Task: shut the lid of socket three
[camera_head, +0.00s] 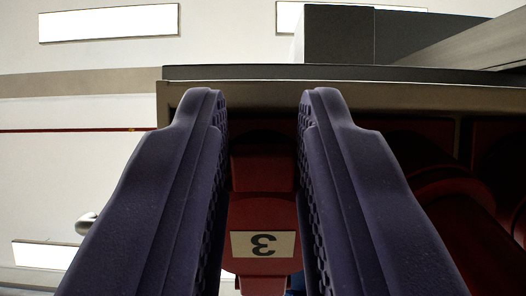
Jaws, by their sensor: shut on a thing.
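A dark red socket part with a white label (263,244) reading an upside-down 3 is in the middle of the head camera view. The red lid of socket three (262,207) shows between my two dark purple fingers. My gripper (262,105) is shut on this red piece, one finger on its left and one on its right. The fingers hide its side edges. How far the lid stands open cannot be told from this view.
More dark red rounded parts (455,195) stand close to the right, partly behind my right finger. A grey panel edge (330,74) runs across above the fingertips, with a dark box (338,35) over it. The left side is a pale open area.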

